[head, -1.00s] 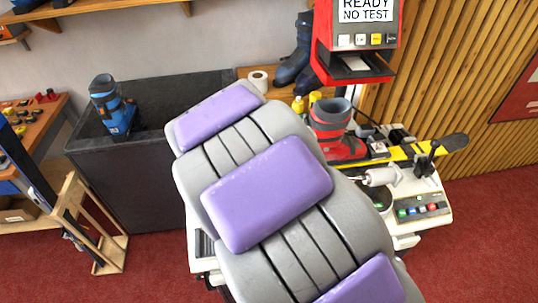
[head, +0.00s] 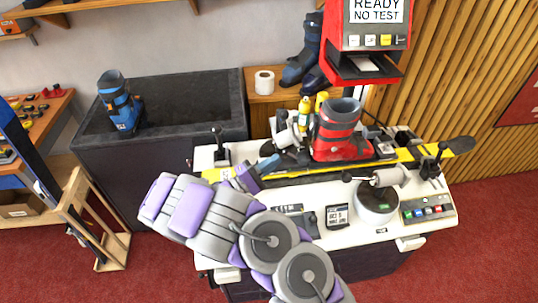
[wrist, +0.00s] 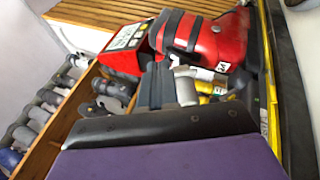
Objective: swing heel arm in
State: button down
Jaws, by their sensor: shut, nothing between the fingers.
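A red ski boot (head: 338,128) stands in the binding on a yellow and black ski (head: 415,152) across the white bench. A grey and black arm-like part (head: 286,132), which looks like the heel arm, stands just left of the boot. My gripper (head: 266,164) is shut and empty, low over the ski, to the left of and close to that part. Whether they touch I cannot tell. In the wrist view, the dark fingers (wrist: 160,125) fill the foreground. A grey cylinder (wrist: 186,88) and the red boot (wrist: 215,42) show just beyond them.
The white bench (head: 300,240) has a round turntable device (head: 376,200) and coloured buttons (head: 428,211) at right. Clamp levers (head: 220,145) stand near the ski's ends. A red tester (head: 366,40) rises behind. A dark basin (head: 190,110) lies at left.

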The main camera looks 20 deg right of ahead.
jog(key=w+a+f+n+t+y, duration=0.2)
jog(key=w+a+f+n+t, duration=0.3)
jog(key=a+f+t, duration=0.45)
jog(key=g+b, duration=0.1)
jog(key=b, duration=0.1)
send_near(281, 147)
jog(key=w+d+r, duration=0.2)
jog(key=w+d, duration=0.2)
jog(key=shift+w+a+r+y, duration=0.15)
jog(key=shift+r+y, duration=0.05)
jog(key=shift+y, duration=0.1)
jog(key=shift+s+d+r+b, duration=0.1)
jog(key=shift+s+d+b, duration=0.15)
jog(key=shift+d, duration=0.15)
jog(key=shift+s+d+b, duration=0.15)
jog(key=shift+d+b, duration=0.1)
jog(key=shift+d, duration=0.2)
jog(key=shift+s+r, duration=0.1)
jog(key=shift+d+g, duration=0.15)
jog(key=shift+g, duration=0.1)
